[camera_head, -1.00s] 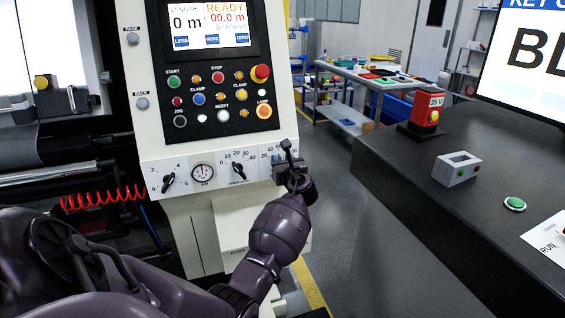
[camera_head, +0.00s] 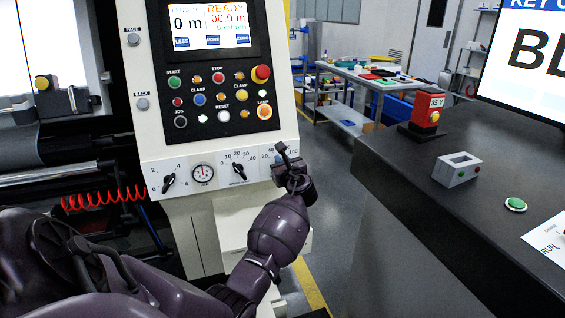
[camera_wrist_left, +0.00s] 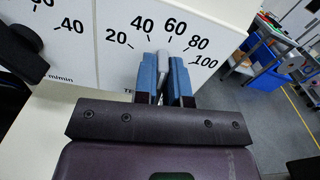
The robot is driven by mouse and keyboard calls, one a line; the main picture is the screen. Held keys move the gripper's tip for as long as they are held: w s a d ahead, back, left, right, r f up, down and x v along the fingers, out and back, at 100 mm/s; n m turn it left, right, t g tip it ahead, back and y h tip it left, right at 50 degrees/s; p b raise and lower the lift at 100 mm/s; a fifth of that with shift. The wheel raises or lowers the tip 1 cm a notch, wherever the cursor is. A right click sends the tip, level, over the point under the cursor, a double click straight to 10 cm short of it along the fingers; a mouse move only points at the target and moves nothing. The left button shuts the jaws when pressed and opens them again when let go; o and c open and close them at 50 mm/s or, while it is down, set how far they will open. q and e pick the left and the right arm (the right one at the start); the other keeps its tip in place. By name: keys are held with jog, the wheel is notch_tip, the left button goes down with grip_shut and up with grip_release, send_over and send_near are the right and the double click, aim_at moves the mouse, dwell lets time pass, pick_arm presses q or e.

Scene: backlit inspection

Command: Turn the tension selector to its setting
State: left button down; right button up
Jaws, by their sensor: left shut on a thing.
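The tension selector (camera_wrist_left: 163,62) is a grey knob at the lower right of the machine's pale front panel. Its scale (camera_wrist_left: 170,30) shows 20, 40, 60, 80 and 100. My left gripper (camera_wrist_left: 165,75) is shut on the knob, with one blue-grey finger on each side of it. In the head view the left gripper (camera_head: 286,163) covers most of the knob. In the wrist view the knob's visible end lies below the 40 and 60 marks; its exact reading is hard to tell. My right gripper is not in view.
Two other dark knobs, one at the left (camera_head: 168,182) and one in the middle (camera_head: 239,170), flank a round gauge (camera_head: 203,173). Push buttons and a screen (camera_head: 209,27) are above. A dark desk (camera_head: 400,200) stands to the right, with open floor between.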

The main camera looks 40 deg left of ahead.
pick_arm(q)
jog(key=shift+s+a+f+n+b, duration=0.1)
jog(key=shift+s+n+b, duration=0.05)
jog(key=shift+n, duration=0.9)
jog(key=shift+s+f+n+b, duration=0.1)
jog(key=shift+n+b, duration=0.05)
jog(key=shift+n, duration=0.9)
jog(key=c, duration=1.2)
grip_release()
jog(key=shift+r, duration=0.1)
jog(key=p+v, duration=0.1)
jog(key=v, duration=0.9)
jog(key=shift+s+d, duration=0.2)
jog(key=shift+d, duration=0.15)
